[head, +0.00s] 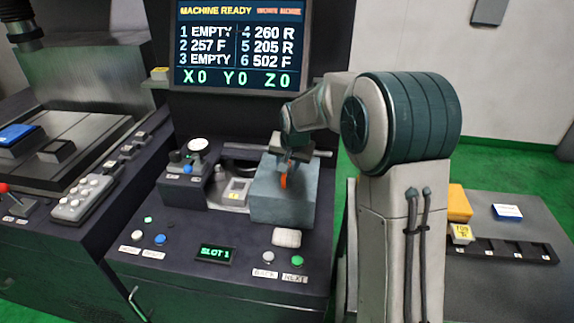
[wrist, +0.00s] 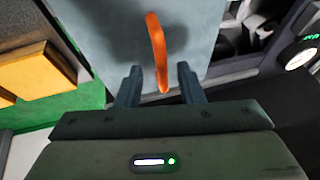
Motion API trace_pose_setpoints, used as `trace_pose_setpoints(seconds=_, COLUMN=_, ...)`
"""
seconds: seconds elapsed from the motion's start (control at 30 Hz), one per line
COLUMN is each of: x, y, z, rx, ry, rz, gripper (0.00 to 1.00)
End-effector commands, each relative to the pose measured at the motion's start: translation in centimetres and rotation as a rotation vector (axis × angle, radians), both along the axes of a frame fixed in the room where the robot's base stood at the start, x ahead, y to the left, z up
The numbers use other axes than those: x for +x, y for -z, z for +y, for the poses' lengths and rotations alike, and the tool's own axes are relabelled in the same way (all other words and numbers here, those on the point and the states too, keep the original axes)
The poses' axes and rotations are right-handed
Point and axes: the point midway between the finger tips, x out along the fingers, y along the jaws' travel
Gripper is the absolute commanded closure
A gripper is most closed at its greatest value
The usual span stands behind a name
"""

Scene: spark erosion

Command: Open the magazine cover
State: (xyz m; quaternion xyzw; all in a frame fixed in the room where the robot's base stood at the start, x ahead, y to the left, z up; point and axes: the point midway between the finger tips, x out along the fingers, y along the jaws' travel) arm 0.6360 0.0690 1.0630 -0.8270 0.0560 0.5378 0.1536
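The magazine cover (head: 283,200) is a blue-grey box-shaped lid on the right side of the dark machine console, and it looks closed. It carries an orange curved handle (head: 284,179), partly hidden by my gripper (head: 288,160) in the head view. In the wrist view the cover (wrist: 105,25) fills the upper middle, and the handle (wrist: 158,48) runs down between the two fingertips of my gripper (wrist: 158,75). The fingers are apart, with a gap on each side of the handle. I cannot tell whether they are level with it in depth.
A screen (head: 240,42) reading MACHINE READY stands behind the console. A dial gauge (head: 197,145) sits left of the cover. A SLOT 1 display (head: 215,253) and several buttons lie in front. A side table (head: 500,280) at right holds a yellow block (head: 459,203).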

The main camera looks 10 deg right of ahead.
Motion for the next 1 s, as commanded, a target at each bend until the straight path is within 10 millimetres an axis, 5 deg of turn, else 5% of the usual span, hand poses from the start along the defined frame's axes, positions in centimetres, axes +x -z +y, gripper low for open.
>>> trace_pose_setpoints(seconds=0.5, x=-4.3, y=-9.4, z=-0.8, rx=0.000, ry=0.002, rz=-0.005, gripper=0.66)
trace_pose_setpoints(seconds=1.0, x=-5.1, y=-11.3, z=-1.0, rx=0.001, ry=0.002, rz=-0.001, gripper=0.66)
